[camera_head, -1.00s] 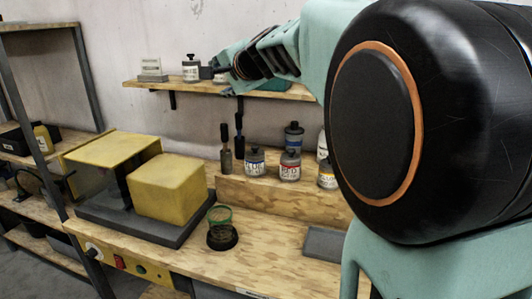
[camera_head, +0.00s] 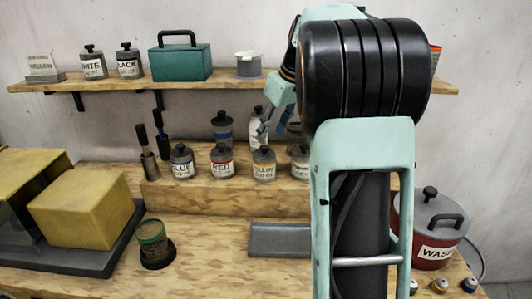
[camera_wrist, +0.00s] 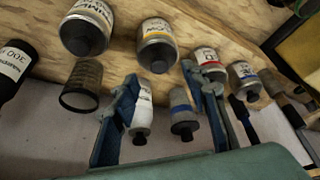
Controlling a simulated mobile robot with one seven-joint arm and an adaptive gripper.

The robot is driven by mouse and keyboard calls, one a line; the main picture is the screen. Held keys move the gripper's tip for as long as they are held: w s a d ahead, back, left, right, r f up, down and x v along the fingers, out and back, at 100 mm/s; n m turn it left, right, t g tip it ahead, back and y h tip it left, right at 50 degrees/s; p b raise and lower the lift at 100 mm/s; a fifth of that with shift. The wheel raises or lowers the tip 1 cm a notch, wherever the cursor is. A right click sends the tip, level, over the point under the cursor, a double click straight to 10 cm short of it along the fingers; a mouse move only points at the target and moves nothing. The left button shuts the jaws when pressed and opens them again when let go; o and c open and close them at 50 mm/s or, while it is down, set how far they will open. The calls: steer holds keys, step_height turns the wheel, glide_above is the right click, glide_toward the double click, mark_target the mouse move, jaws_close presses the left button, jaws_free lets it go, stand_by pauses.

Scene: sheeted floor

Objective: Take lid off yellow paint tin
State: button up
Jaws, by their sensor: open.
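The yellow paint tin (camera_head: 264,166) stands upright on the raised wooden step, between the red tin and another partly hidden tin. Its dark lid with a knob (camera_head: 264,149) is on. My gripper (camera_head: 268,125) is above and near this tin, partly hidden by my arm. In the wrist view, the yellow-banded tin (camera_wrist: 158,36) appears upside down, its lid (camera_wrist: 158,66) roughly between the fingertips. My gripper (camera_wrist: 160,76) is open and empty, with one finger on each side. I cannot tell how far the lid is from the fingertips.
The red tin (camera_head: 222,162) and blue tin (camera_head: 182,163) stand to the left. Several bottles stand behind. The shelf above holds white (camera_head: 93,65) and black (camera_head: 129,63) tins, a green box (camera_head: 181,61) and a white-rimmed pot (camera_head: 249,66). A grey tray (camera_head: 280,240) lies in front.

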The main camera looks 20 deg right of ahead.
mark_target(265, 146)
steer(key=shift+w+p+x, duration=0.2)
steer(key=shift+x, duration=1.35)
steer(key=shift+w+p+x, duration=0.15)
steer(key=shift+w+x, duration=0.05)
steer(key=shift+x, duration=1.4)
steer(key=shift+s+r, duration=0.1)
steer(key=shift+r, duration=0.05)
steer(key=shift+c, duration=0.5)
steer(key=c, duration=0.9)
